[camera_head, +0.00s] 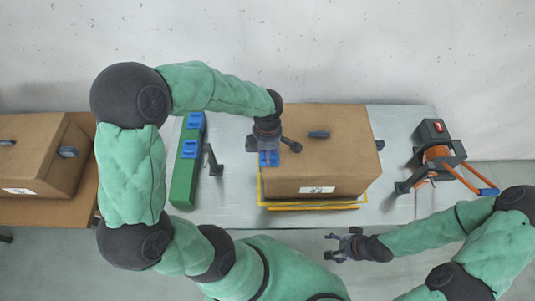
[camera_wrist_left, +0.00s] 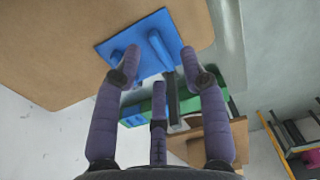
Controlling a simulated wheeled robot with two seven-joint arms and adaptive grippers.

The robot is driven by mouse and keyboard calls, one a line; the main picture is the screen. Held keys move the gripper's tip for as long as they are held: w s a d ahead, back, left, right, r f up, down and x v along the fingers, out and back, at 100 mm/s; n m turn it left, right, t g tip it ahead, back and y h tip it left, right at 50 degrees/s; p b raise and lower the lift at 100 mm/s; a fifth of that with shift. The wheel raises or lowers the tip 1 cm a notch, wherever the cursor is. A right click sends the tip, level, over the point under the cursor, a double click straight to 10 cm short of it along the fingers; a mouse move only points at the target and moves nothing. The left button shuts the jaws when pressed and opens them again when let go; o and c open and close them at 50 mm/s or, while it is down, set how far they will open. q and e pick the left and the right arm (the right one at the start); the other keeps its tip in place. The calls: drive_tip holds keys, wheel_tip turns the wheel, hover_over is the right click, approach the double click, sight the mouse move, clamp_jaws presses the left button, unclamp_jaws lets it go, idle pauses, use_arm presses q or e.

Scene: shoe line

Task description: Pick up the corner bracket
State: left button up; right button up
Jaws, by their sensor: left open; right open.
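The likely corner bracket is a blue plate with raised ribs (camera_wrist_left: 145,45), in the left wrist view at the edge of a brown cardboard surface. In the head view this blue piece (camera_head: 269,159) shows just below my left gripper (camera_head: 268,147), at the left side of the cardboard box. My left gripper (camera_wrist_left: 155,75) is open, with its dark fingers close to the blue piece; I cannot tell whether they touch it. My right gripper (camera_head: 335,246) is open and empty in front of the table.
The cardboard box (camera_head: 310,175) stands on the grey table (camera_head: 225,190) over a yellow frame (camera_head: 318,207). A green block (camera_head: 184,180) left of it carries two more blue pieces (camera_head: 195,121). An orange-and-black device (camera_head: 438,153) stands right. Another box (camera_head: 30,160) is far left.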

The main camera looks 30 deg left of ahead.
use_arm(q)
drive_tip(key=shift+s+f, duration=0.1)
drive_tip(key=shift+f, duration=0.5)
clamp_jaws()
drive_tip(key=shift+r, duration=0.15)
